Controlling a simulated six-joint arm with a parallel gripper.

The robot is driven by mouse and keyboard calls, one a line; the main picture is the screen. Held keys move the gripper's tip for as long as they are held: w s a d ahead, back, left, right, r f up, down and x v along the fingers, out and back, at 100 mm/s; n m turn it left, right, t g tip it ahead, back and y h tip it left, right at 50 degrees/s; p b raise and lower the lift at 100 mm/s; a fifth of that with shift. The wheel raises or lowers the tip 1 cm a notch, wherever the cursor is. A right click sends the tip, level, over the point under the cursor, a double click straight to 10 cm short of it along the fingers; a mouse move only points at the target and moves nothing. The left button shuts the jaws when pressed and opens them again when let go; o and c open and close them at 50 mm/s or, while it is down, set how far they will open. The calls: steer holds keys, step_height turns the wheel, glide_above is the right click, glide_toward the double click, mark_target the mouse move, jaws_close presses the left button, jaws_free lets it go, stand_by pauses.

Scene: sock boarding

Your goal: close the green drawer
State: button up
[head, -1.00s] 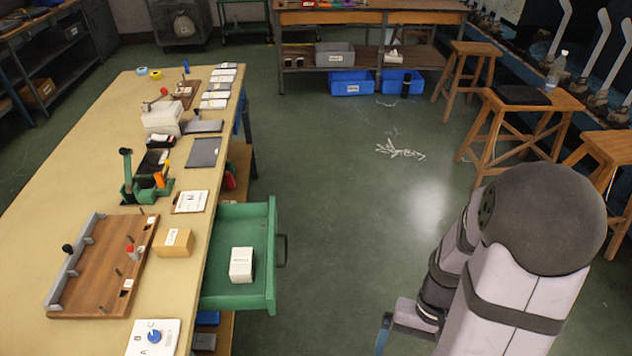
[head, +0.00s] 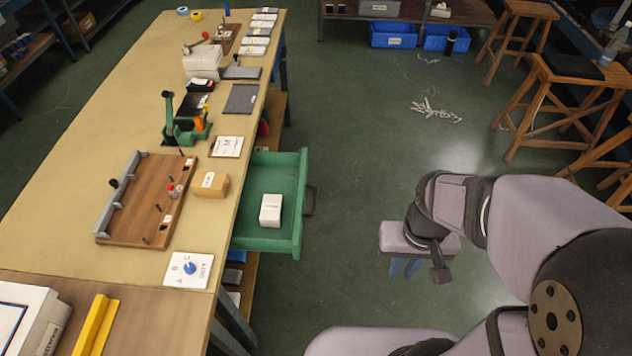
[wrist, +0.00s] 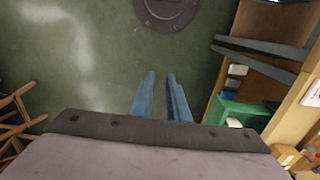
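The green drawer (head: 290,165) is pulled out from the right side of the workbench, with a dark handle (head: 310,199) on its outer front. A small white box (head: 271,210) stands inside it. In the wrist view the drawer (wrist: 243,109) shows at the lower right, partly hidden by my arm. My gripper (head: 405,272) has blue fingers pointing down, to the right of the drawer over open floor and clear of the handle. In the wrist view its two fingertips (wrist: 161,75) are apart with nothing between them; it is open and empty.
The workbench (head: 95,130) holds a wooden fixture board (head: 140,215), a tan block (head: 212,185) and a dial card (head: 189,270). Wooden stools (head: 555,100) stand at the upper right. White scraps (head: 435,110) lie on the floor, which is otherwise clear around my gripper.

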steer(key=s+d+f+m+g+b, duration=0.1)
steer(key=s+f+b, duration=0.1)
steer(key=f, duration=0.4)
steer(key=s+d+f+m+g+b, duration=0.1)
steer(key=s+f+b, duration=0.1)
steer(key=f+b, duration=0.2)
steer(key=s+d+f+g+y+b, duration=0.1)
steer(key=s+f+g+b, duration=0.1)
steer(key=f, duration=0.6)
steer(key=shift+s+d+f+m+b, duration=0.15)
steer(key=shift+d+m+b, duration=0.2)
steer(key=shift+b, duration=0.35)
jaws_close()
step_height(320, 180, down, 10)
steer(key=m+g+y+b, duration=0.1)
steer(key=m+y+b, duration=0.15)
steer(key=b, duration=0.25)
steer(key=w+a+f+m+y+b, duration=0.3)
steer(key=w+a+f+m+y, duration=0.25)
steer(key=w+f+m, duration=0.2)
steer(key=w+a+r+m+t+y, duration=0.3)
steer(key=w+r+m+t+y, duration=0.2)
steer(key=w+r+y, duration=0.7)
steer(key=w+a+r+h+p, duration=0.2)
steer(key=a+r+h, duration=0.1)
steer(key=a, duration=1.1)
steer(key=shift+r, duration=0.15)
steer(key=shift+a, duration=0.2)
